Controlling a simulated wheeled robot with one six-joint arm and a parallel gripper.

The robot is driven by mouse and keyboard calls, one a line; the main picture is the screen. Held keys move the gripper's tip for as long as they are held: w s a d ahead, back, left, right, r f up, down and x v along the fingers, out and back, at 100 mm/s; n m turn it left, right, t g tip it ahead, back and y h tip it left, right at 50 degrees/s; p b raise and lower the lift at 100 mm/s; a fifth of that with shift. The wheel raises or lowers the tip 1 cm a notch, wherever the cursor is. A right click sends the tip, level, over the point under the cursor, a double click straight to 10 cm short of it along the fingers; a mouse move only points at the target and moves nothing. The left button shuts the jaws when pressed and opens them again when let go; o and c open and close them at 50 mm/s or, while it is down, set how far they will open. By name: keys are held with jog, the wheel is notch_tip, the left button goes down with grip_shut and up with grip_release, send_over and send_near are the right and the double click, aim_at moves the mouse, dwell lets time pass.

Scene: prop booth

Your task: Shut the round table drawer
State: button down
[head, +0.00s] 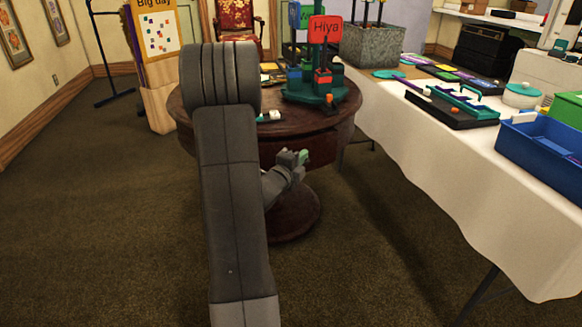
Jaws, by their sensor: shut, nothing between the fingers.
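The round table (312,122) is dark brown wood on a round pedestal base and stands left of the long white-draped table. My arm crosses in front of it and covers much of its left and front. I cannot make out the drawer's face or how far it stands out. My gripper (304,157) is shut and empty, in front of the table's rim and above the pedestal base. I cannot tell whether it touches the table.
A teal stand with signs (314,92) and small items stand on the round table. The white-draped table (440,165), holding a blue bin (535,150), bounds the right side. A red chair (237,18) and an easel board (152,32) stand behind. Carpet (110,210) at left is clear.

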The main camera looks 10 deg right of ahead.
aim_at(299, 143)
jog(key=w, duration=0.2)
jog(key=w+d, duration=0.1)
jog(key=w, duration=0.1)
jog(key=shift+b, duration=0.3)
jog(key=shift+w, duration=0.6)
jog(key=shift+w+a+b, duration=0.1)
jog(key=shift+w+b, duration=0.25)
jog(key=shift+w, duration=0.95)
